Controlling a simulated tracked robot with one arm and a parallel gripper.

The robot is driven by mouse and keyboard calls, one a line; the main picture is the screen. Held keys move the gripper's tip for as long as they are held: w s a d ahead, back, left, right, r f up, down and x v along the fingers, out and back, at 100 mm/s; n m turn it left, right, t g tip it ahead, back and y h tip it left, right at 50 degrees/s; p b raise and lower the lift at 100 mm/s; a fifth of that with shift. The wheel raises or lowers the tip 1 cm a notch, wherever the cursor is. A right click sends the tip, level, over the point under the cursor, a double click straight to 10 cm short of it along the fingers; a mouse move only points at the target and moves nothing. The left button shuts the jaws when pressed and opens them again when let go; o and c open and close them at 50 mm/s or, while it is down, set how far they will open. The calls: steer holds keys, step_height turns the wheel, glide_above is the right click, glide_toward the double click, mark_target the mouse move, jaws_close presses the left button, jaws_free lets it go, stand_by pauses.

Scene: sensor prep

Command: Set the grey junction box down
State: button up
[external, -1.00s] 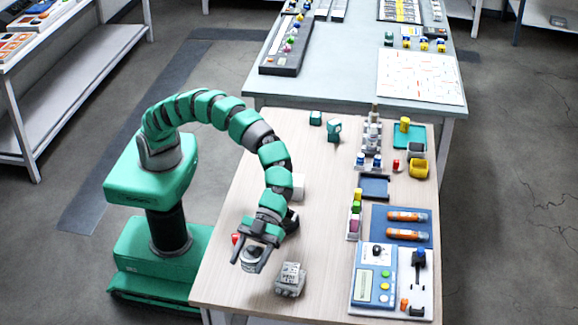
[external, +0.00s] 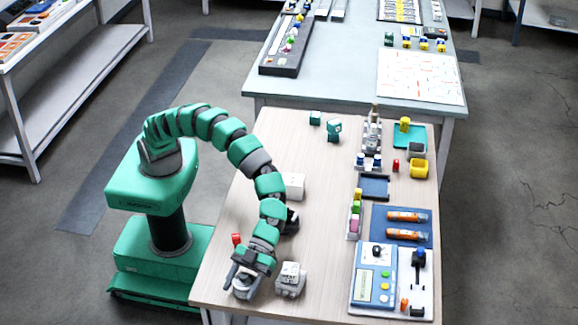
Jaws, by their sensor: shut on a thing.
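My gripper (external: 243,279) is low over the near left part of the wooden table (external: 320,190), pointing down and toward the camera. It is shut on a small grey thing, seemingly the grey junction box (external: 244,291), which is partly hidden by the fingers. I cannot tell whether its underside touches the table. Another light grey block (external: 290,281) with a marked top stands on the table just right of my gripper, very close to it.
A red piece (external: 236,239) and a white block (external: 293,186) are near my arm. To the right are a blue mat with orange tubes (external: 407,216), a blue instrument panel (external: 375,275) and a yellow bin (external: 418,168). The table's middle strip is clear.

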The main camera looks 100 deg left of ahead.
steer(key=shift+f, duration=0.25)
steer(key=o, duration=1)
steer(key=shift+r, duration=0.2)
steer(key=p+v, duration=0.2)
steer(key=v, duration=1)
